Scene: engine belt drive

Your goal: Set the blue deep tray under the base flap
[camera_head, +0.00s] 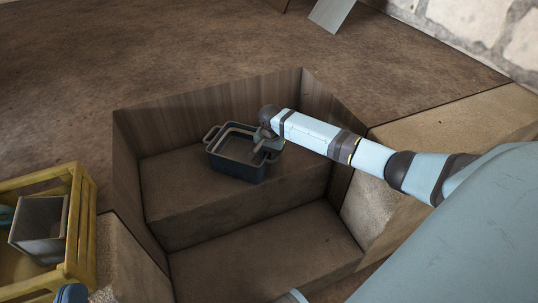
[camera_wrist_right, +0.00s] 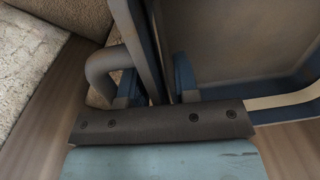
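The blue deep tray (camera_head: 238,166) is a dark blue-grey open box with a loop handle. In the head view it is at the raised step inside a wood-walled pit; whether it rests there or is held just above is hard to tell. My right gripper (camera_head: 266,141) is at its right side. In the right wrist view the blue fingers (camera_wrist_right: 157,85) stand on either side of the tray wall (camera_wrist_right: 156,40), closed on it beside the handle (camera_wrist_right: 101,65). The tray looks empty. I cannot pick out the base flap. My left gripper is not clearly seen.
The pit has wooden walls (camera_head: 210,108) and a lower floor (camera_head: 265,262) in front of the step. A yellow crate (camera_head: 84,225) holding a grey box (camera_head: 38,228) stands at left. A pale stone slab (camera_head: 455,135) lies at right. Bare brown ground spreads behind.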

